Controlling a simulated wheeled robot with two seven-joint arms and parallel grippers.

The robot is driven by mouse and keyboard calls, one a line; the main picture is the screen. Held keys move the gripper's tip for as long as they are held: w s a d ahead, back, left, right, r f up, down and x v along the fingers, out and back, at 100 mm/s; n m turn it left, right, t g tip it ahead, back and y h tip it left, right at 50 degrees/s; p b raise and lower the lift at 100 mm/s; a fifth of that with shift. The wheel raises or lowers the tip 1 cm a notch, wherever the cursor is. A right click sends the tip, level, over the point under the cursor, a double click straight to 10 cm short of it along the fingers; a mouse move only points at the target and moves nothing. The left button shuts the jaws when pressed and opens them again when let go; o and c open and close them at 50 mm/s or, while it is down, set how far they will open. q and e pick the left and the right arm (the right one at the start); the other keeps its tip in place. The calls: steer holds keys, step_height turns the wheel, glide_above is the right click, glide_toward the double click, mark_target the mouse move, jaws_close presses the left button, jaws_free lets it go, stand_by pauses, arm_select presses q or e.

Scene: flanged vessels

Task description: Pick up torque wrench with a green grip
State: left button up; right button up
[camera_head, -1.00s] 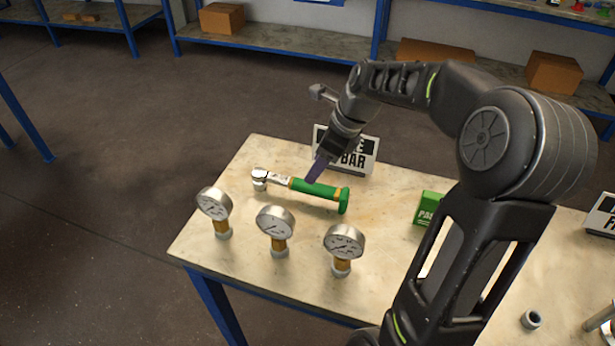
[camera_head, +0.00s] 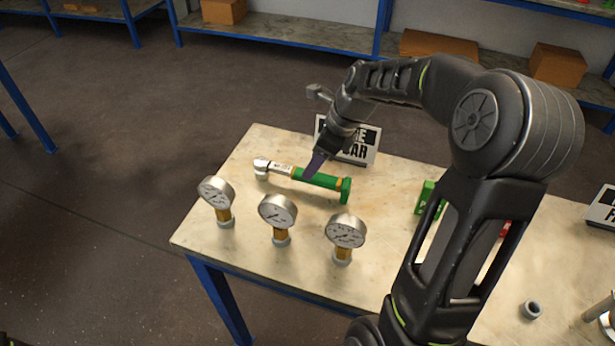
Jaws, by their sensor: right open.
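The torque wrench (camera_head: 325,181) lies on the table, with a green grip at its right end and a silver head at its left. My right gripper (camera_head: 313,168) is open and points down at the left part of the green grip. Its dark finger overlaps the grip in the picture; I cannot tell whether it touches or how the fingers sit around it. The wrench lies flat on the table. My left gripper is not in view.
Three pressure gauges (camera_head: 277,212) stand in a row in front of the wrench. A sign (camera_head: 358,146) stands behind it, partly hidden by my arm. A green box (camera_head: 427,198) is to the right. The table (camera_head: 240,240) is bare around the gauges.

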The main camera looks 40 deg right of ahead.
mark_target(300, 178)
steer(key=x, duration=0.5)
steer(key=shift+s+p, duration=0.1)
steer(key=shift+p, duration=0.3)
jaws_close()
stand_by(0.5)
